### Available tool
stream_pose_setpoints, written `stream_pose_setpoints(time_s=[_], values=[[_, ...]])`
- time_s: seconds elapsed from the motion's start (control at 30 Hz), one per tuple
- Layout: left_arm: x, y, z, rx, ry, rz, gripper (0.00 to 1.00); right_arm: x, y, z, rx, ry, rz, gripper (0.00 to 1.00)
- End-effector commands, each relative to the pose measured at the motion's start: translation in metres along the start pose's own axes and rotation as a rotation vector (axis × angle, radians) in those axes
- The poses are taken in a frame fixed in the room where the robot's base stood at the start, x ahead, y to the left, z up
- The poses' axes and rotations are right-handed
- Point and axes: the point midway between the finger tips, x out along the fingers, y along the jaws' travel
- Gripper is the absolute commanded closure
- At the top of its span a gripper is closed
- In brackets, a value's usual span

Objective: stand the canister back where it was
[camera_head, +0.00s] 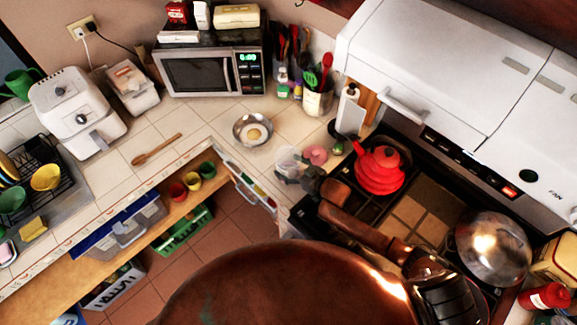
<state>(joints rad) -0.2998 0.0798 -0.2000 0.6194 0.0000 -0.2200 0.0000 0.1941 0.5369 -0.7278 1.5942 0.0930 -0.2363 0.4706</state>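A small translucent whitish container (287,158), which may be the canister, shows at the front of the tiled counter, left of the stove. My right arm reaches in from the lower right across the stove front. Its dark gripper (293,174) is right at the near side of this container and overlaps its lower part. The fingers are small and dark, so I cannot tell whether they are closed on it, nor whether it rests on the counter. A pink round item (316,154) is just right of the container. My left gripper is not in view.
A metal bowl (253,130) stands left of the container. A red kettle (380,168) and a domed metal lid (493,246) are on the stove. A soap-like bottle (349,110) and utensil crock (318,101) stand behind. The counter around the wooden spoon (157,149) is mostly free.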

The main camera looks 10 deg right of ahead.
Motion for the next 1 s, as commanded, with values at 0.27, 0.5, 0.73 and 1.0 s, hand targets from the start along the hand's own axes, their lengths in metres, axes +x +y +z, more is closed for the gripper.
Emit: stream_pose_setpoints(time_s=[0.27, 0.5, 0.73, 1.0], values=[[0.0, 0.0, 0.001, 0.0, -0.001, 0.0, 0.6, 0.0, 0.0, 0.0, 0.0, 0.0, 0.0, 0.13], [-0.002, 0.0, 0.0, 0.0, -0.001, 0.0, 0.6, -0.001, 0.0, -0.003, 0.0, 0.0, 0.0, 0.13], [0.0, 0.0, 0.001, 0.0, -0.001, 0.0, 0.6, -0.033, 0.0, 0.0, 0.0, -0.002, 0.0, 0.13], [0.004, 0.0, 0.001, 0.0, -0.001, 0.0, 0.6, -0.089, 0.0, -0.001, -0.001, -0.002, 0.001, 0.13]])
